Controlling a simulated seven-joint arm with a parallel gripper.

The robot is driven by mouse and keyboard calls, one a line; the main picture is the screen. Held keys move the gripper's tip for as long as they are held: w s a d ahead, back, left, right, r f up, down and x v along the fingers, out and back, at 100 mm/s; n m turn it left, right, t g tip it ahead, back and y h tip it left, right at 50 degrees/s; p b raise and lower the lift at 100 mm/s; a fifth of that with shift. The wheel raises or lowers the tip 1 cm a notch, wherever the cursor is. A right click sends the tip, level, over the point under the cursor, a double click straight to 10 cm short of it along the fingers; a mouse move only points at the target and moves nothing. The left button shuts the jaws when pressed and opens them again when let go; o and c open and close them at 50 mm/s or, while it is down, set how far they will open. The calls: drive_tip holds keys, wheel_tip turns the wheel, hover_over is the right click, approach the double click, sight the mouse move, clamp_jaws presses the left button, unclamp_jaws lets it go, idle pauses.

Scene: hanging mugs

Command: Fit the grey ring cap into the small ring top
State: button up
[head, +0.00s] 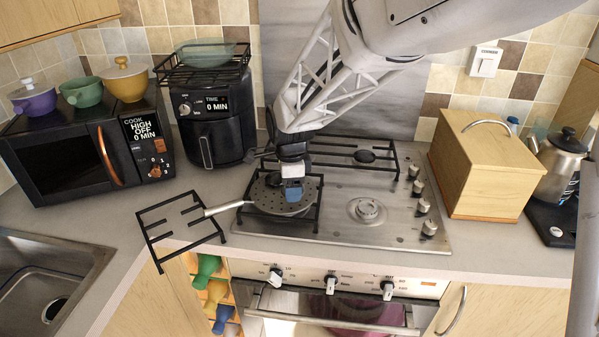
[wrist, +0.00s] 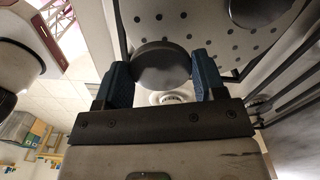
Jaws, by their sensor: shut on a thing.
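The grey ring cap (wrist: 160,62) is a dark grey disc between the blue fingers of my gripper (wrist: 160,72) in the wrist view. The fingers are shut on its two sides. In the head view my gripper (head: 293,193) is over the perforated pan (head: 265,197) on the left of the hob; the cap is hidden or too small to make out there. The small ring top (head: 367,210) appears to be the uncapped round burner on the hob's front right, to the right of my gripper. A pale ringed part (wrist: 172,97) shows behind the cap in the wrist view.
A loose black grate (head: 180,228) lies on the counter left of the hob, with the pan handle (head: 222,208) reaching towards it. A grate with a black burner cap (head: 366,155) stands at the back. The wooden box (head: 490,168) is on the right. The hob around the uncapped burner is clear.

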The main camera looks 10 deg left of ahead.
drive_tip(key=shift+w, duration=0.1)
drive_tip(key=shift+w+a, duration=0.25)
drive_tip(key=shift+w, duration=0.15)
drive_tip(key=shift+w+a+f, duration=0.1)
drive_tip(key=shift+w+f, duration=0.05)
drive_tip(key=shift+f, duration=0.45)
drive_tip(key=shift+w+a+f, duration=0.1)
drive_tip(key=shift+w+f, duration=0.05)
drive_tip(key=shift+f, duration=0.9)
drive_tip(key=shift+f, duration=0.15)
drive_tip(key=o, duration=1.1)
drive_tip(key=shift+d+r, duration=0.1)
drive_tip(key=shift+r, duration=3.75)
